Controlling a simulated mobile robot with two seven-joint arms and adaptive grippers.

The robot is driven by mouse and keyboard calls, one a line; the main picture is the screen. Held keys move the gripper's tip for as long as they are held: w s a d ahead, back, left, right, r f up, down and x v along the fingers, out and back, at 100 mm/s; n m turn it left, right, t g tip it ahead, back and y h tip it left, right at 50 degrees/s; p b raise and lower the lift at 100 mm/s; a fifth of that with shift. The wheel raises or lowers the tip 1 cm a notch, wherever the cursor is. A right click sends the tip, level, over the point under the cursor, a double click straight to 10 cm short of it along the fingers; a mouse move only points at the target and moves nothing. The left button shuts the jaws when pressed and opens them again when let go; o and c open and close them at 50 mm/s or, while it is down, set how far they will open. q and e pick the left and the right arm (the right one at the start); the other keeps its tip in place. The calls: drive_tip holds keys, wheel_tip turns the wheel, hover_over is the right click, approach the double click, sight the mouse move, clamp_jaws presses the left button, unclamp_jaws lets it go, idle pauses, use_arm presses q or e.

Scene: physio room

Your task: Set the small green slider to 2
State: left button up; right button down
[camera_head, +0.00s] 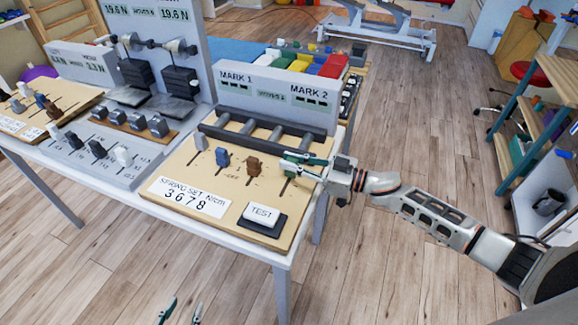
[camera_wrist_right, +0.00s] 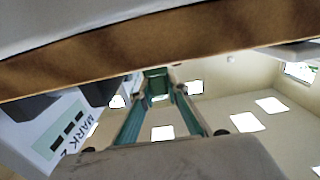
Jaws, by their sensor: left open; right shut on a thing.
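The spring board (camera_head: 185,165) carries a row of sliders in slots. The small green slider (camera_wrist_right: 155,82) shows as a dark green block between the fingertips in the right wrist view. In the head view it is largely hidden by my right gripper (camera_head: 300,165), which is shut on it at the board's right-hand slot. Its setting on the scale is too small to read. My left gripper (camera_head: 181,311) is open and empty at the bottom edge of the head view, in front of the table, apart from the board.
To the left of the green slider are a brown slider (camera_head: 254,167), a blue slider (camera_head: 223,158) and a grey slider (camera_head: 200,141). A white TEST button (camera_head: 262,214) is in front. A MARK 1 and MARK 2 display box (camera_head: 275,93) stands behind metal rollers.

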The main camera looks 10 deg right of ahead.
drive_tip(key=shift+w+d, duration=0.2)
drive_tip(key=shift+d, duration=0.05)
drive_tip(key=c, duration=2)
unclamp_jaws()
drive_tip(key=shift+w, duration=0.1)
drive_tip(key=shift+o, duration=0.2)
drive_tip(key=v, duration=1.2)
